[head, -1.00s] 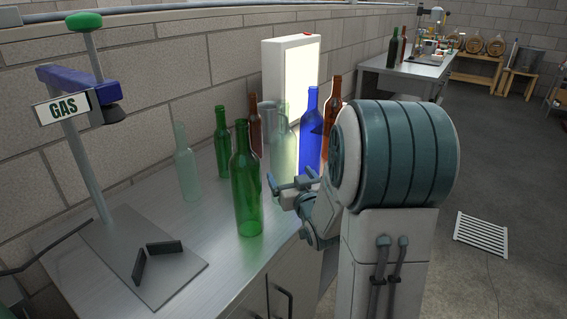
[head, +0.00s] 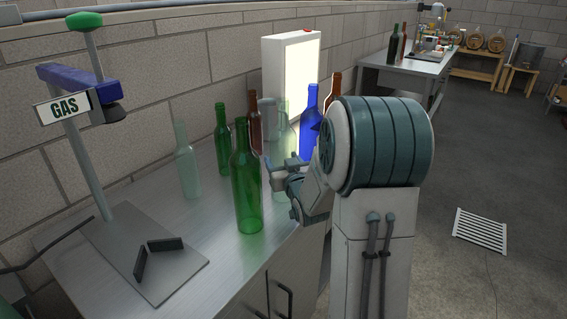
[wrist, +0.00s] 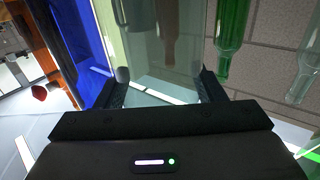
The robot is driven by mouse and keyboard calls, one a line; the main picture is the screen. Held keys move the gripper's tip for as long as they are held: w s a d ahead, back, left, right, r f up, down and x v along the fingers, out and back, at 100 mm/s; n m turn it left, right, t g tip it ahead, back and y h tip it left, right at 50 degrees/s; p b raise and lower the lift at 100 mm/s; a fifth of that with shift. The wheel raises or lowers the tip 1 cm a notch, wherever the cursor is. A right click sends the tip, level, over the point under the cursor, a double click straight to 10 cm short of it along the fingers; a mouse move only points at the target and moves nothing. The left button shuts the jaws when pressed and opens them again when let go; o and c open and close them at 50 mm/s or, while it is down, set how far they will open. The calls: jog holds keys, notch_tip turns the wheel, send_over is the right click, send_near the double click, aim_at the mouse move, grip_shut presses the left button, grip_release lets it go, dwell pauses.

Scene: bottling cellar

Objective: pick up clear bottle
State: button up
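A clear, pale greenish bottle (head: 284,118) stands upright on the steel counter (head: 205,222) in front of the lit white panel. My gripper (head: 276,175) is at its lower body, hiding part of it. In the wrist view the bottle (wrist: 165,45) fills the space ahead of and between the two dark fingers of my gripper (wrist: 163,85). The fingers are spread, one on each side; whether they touch the glass is unclear. Another clear bottle (head: 187,168) stands apart at the left by the wall.
A tall green bottle (head: 246,190) stands close left of my gripper. A second green bottle (head: 222,140), brown bottles (head: 255,128) and a blue bottle (head: 309,125) stand nearby. The light panel (head: 290,70) is behind.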

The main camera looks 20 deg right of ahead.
aim_at(285, 146)
jog(key=shift+r, duration=0.1)
jog(key=shift+r, duration=0.4)
jog(key=r, duration=0.4)
jog(key=shift+s+d+p, duration=0.25)
jog(key=shift+p, duration=0.05)
jog(key=s+d+r, duration=0.2)
jog(key=s, duration=0.1)
jog(key=s+d+r+p, duration=0.1)
jog(key=s+d+r, duration=0.3)
jog(key=s, duration=0.1)
jog(key=shift+s+d, duration=0.35)
